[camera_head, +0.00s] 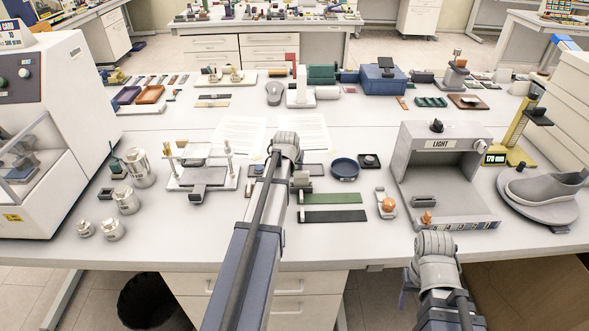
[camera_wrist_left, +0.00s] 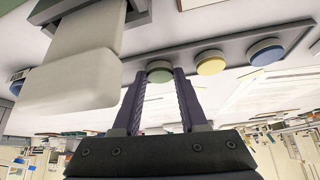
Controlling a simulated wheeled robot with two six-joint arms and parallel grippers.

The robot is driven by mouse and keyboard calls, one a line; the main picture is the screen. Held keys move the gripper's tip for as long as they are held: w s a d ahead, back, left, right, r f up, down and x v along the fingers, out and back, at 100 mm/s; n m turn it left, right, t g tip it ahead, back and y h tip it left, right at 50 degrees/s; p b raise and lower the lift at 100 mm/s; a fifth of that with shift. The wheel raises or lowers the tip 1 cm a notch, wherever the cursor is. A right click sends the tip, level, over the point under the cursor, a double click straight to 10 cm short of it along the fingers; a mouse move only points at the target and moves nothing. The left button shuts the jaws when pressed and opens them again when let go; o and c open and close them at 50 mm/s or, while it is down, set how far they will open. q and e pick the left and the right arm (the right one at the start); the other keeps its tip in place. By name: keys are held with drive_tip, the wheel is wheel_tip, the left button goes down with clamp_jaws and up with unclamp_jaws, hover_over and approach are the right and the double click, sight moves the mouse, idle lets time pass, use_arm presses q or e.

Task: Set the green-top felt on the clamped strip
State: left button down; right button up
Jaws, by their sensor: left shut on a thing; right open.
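The green-top felt (camera_wrist_left: 160,73) is a small round disc with a dull green top. In the left wrist view it is between the two dark fingertips of my left gripper (camera_wrist_left: 160,80), which is shut on it. It is at or just over a grey holder (camera_wrist_left: 205,48); I cannot tell if it touches. In the head view my left arm's wrist hides this gripper and the felt. My right gripper (camera_head: 437,243) is at the table's front edge below the light box, its fingers hardly visible. Which strip is clamped is unclear; a tester with posts (camera_head: 183,181) stands left of my left arm.
A yellow-top felt (camera_wrist_left: 210,62) and a blue-top felt (camera_wrist_left: 266,52) sit beside the green one. A large pale block (camera_wrist_left: 70,85) is close left of the fingers. Green (camera_head: 332,198) and black (camera_head: 335,216) strips lie right of my left arm. The light box (camera_head: 448,185) stands farther right.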

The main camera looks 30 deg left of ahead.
use_arm(q)
wheel_tip(320, 180, up, 10)
drive_tip(key=p, duration=0.9)
drive_tip(key=shift+f+p, duration=0.15)
drive_tip(key=shift+p, duration=0.25)
